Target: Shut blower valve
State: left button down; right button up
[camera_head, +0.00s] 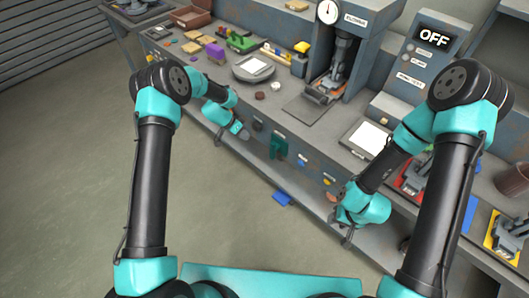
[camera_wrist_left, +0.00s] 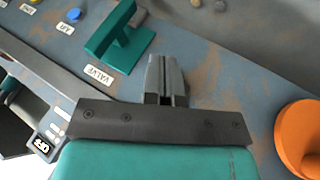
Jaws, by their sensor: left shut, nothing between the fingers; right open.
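The valve is a green handle (camera_head: 278,146) on the front panel of the bench, just right of my left gripper (camera_head: 241,131) in the head view. In the left wrist view the green handle (camera_wrist_left: 112,32) stands out from the panel above a white "VALVE" label (camera_wrist_left: 98,75). My left gripper's fingers (camera_wrist_left: 166,78) are shut and empty, beside the handle and apart from it. I cannot tell whether the valve is open or shut. My right gripper (camera_head: 347,238) is open and low in front of the bench, its fingertips small and partly hidden by the arm.
An orange knob (camera_wrist_left: 299,137) stands right of my left fingers in the wrist view. A blue button (camera_wrist_left: 73,15) sits beyond the valve. A control box (camera_head: 424,58) reads "OFF". A gauge (camera_head: 328,12) tops the press.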

aim_at(275, 148)
pick_arm(q)
jog(key=s+d+f, duration=0.2)
jog(key=d+f, duration=0.6)
jog(key=d, duration=0.1)
jog(key=shift+s, duration=0.2)
dwell(0.3)
dwell(0.4)
